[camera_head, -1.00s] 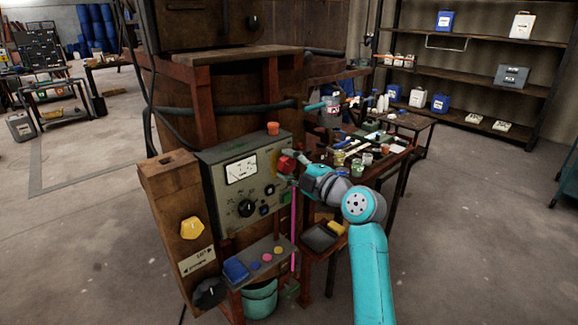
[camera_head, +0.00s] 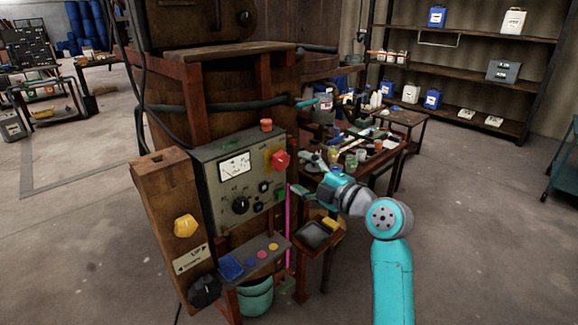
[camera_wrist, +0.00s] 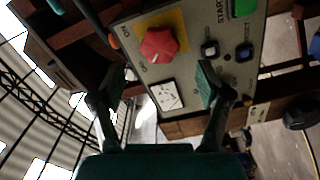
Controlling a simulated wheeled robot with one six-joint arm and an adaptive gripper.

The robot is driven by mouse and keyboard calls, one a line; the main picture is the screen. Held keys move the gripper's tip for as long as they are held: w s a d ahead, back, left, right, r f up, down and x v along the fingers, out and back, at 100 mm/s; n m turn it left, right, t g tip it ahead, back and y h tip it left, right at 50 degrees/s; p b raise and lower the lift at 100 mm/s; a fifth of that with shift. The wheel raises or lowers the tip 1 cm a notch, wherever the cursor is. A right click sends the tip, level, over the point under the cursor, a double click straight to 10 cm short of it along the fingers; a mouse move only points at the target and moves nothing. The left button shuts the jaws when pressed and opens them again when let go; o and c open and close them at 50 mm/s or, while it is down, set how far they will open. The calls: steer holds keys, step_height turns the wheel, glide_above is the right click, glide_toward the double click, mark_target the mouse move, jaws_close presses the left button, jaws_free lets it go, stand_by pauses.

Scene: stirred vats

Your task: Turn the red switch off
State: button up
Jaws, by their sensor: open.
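The red switch (camera_head: 280,160) is a knob on a yellow plate at the upper right of the grey control panel (camera_head: 212,180). In the wrist view the red switch (camera_wrist: 159,45) shows whole, with its lettering only partly readable. My gripper (camera_head: 305,175) is just right of the panel and a little below the switch in the head view. In the wrist view my gripper (camera_wrist: 163,80) is open and empty, its fingers apart. The switch lies beyond the fingertips, and nothing is seen touching it.
The panel also carries a white meter (camera_head: 235,166), a black knob (camera_head: 240,205) and a green button (camera_wrist: 243,7). An orange cap (camera_head: 266,125) sits on top. A cluttered table (camera_head: 375,152) stands behind my arm. Open floor (camera_head: 480,220) lies to the right.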

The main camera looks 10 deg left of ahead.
steer(key=v, duration=0.4)
steer(key=shift+s+d, duration=0.3)
steer(key=shift+f, duration=0.1)
